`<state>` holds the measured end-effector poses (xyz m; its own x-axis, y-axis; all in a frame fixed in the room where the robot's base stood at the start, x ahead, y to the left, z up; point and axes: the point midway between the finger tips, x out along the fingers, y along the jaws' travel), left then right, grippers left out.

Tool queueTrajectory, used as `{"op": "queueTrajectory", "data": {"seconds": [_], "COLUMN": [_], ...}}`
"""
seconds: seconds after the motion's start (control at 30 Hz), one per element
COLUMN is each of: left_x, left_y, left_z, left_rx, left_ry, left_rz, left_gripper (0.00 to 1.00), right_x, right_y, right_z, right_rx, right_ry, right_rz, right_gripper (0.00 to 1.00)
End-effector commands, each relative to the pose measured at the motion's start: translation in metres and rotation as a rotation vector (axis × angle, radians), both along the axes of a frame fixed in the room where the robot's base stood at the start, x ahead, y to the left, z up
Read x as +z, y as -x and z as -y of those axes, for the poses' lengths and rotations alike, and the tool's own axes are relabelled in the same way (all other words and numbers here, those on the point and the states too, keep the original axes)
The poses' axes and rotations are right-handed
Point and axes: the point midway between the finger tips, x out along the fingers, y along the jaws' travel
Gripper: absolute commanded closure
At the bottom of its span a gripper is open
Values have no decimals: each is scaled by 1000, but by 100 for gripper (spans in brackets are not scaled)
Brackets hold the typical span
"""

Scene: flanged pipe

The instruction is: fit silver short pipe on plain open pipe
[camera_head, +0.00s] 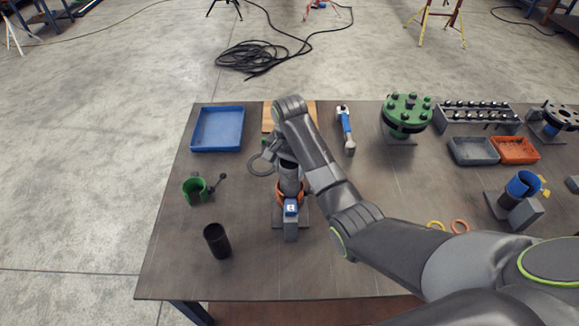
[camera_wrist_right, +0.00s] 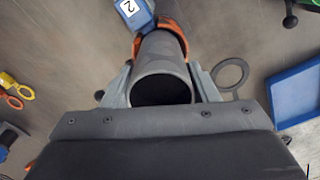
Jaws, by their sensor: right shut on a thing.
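A grey, silver-looking pipe (camera_wrist_right: 162,76) sits between the two fingers of my right gripper (camera_wrist_right: 161,88), its open round end facing the wrist camera. In the head view this pipe (camera_head: 290,178) stands roughly upright in or just above the orange clamp (camera_head: 280,196) of a stand with a blue "2" label (camera_head: 291,208). The orange clamp also shows beyond the pipe in the wrist view (camera_wrist_right: 174,14). My right gripper (camera_head: 283,158), partly hidden by its arm, is shut on the pipe. I cannot tell a joint between two pipes. My left gripper is not in view.
A black open pipe (camera_head: 217,241) stands at front left, near a green clamp (camera_head: 195,190). A flat grey ring (camera_head: 261,165) lies beside the gripper. A blue tray (camera_head: 218,129) is at back left. A blue-clamped stand (camera_head: 523,185) is at right.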

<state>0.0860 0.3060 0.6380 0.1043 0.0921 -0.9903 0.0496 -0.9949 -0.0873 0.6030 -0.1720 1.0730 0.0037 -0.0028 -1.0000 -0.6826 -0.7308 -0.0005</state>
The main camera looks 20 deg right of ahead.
Motion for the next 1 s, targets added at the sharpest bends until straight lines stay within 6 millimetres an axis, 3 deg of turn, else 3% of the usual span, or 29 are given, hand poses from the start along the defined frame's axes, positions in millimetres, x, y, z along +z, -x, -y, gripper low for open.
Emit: {"op": "queueTrajectory", "data": {"seconds": [0.87,0.9,1.0], "left_x": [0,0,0], "left_y": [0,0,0], "left_z": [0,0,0], "left_rx": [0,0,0], "left_ry": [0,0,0], "left_rz": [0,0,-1], "left_gripper": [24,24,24], "right_x": [-8,-8,-8], "right_y": [0,0,0], "right_z": [0,0,0], "right_rx": [0,0,0], "right_ry": [0,0,0], "right_rz": [1,1,1], "right_gripper": [80,41,28]}}
